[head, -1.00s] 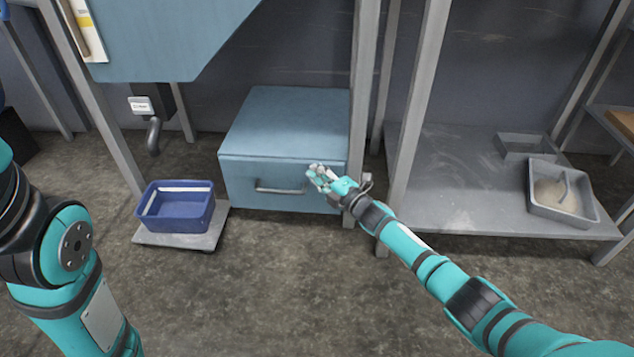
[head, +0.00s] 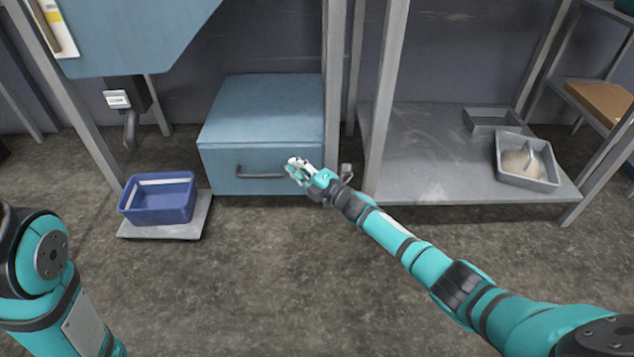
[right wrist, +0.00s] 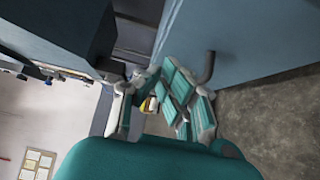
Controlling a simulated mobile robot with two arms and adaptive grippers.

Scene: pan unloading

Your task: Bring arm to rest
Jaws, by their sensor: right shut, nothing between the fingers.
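My right arm reaches in from the lower right of the head view. Its gripper (head: 297,168) is in front of the blue drawer cabinet (head: 262,110), to the right of the cabinet's grey handle (head: 261,174). The gripper also shows in the right wrist view (right wrist: 165,110), with its fingers folded inward. It is shut and holds nothing. Part of my left arm shows at the lower left of the head view; its gripper is out of the frame.
A blue bin (head: 158,207) sits on a low grey platform (head: 195,222) at the left. A grey shelf (head: 420,170) at the right bears a metal pan (head: 535,180) with pale contents and another tray (head: 488,116). Upright posts stand beside the cabinet. The floor in front is clear.

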